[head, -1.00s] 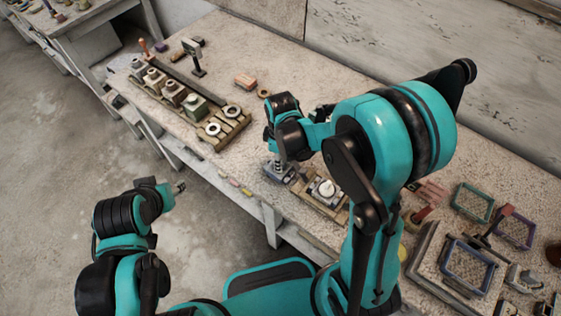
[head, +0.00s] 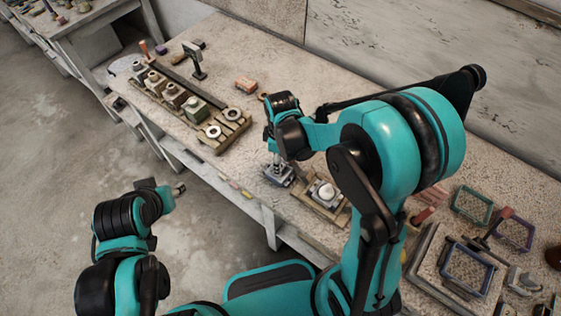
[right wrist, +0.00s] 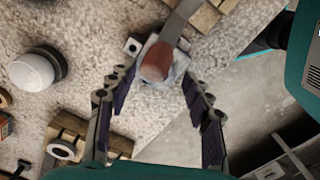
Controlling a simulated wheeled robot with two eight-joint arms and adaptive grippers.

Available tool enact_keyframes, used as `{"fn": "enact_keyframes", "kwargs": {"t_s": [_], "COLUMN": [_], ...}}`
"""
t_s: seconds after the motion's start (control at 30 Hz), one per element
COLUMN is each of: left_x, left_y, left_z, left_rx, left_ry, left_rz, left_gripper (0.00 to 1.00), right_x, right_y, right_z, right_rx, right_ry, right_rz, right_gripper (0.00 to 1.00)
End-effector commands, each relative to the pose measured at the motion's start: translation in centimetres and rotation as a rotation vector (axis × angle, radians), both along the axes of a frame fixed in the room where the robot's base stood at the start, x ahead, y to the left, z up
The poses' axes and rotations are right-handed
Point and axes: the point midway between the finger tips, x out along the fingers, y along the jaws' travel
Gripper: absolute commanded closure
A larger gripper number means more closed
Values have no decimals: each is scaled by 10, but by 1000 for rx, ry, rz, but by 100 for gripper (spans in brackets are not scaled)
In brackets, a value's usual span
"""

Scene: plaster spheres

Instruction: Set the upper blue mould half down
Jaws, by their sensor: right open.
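A blue-grey mould block (head: 278,176) sits on the bench near its front edge in the head view. Whether one half or two stand there I cannot tell. In the right wrist view a pale blue-grey block (right wrist: 178,68) lies just past my fingertips, partly covered by a reddish-brown rounded end (right wrist: 156,62) of a long grey strip.
A wooden tray (head: 338,215) with a white sphere in a grey holder (head: 323,191) stands just right of the block. Another wooden tray (head: 232,127) with rings is left. A white round object (right wrist: 32,70) stands behind. Frames and tools crowd the right bench.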

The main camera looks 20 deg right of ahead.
Motion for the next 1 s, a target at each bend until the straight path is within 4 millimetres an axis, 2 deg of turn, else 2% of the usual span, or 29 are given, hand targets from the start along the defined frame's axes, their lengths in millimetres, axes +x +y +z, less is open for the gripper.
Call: {"fn": "enact_keyframes", "kwargs": {"t_s": [0.03, 0.1, 0.3, 0.4, 0.63, 0.77, 1.0], "left_x": [0, 0, 0, 0, 0, 0, 0], "left_y": [0, 0, 0, 0, 0, 0, 0], "left_z": [7, 12, 25, 28, 31, 30, 30], "left_rx": [0, 0, 0, 0, 0, 0, 0], "left_ry": [0, 0, 0, 0, 0, 0, 0], "left_rz": [0, 0, 0, 0, 0, 0, 0], "left_gripper": [58, 58, 58, 58, 58, 58, 58], "right_x": [-1, -1, -1, 0, -5, -20, -62], "right_y": [0, 0, 0, 0, -3, -12, -34], "right_z": [15, 32, 74, 89, 108, 128, 163], "right_rx": [0, 0, 0, 0, 2, 21, 129], "right_ry": [0, 0, 0, 0, -22, -107, -348], "right_rz": [0, 0, 0, 0, -39, -183, -611], "right_gripper": [49, 49, 49, 49, 49, 49, 49]}}
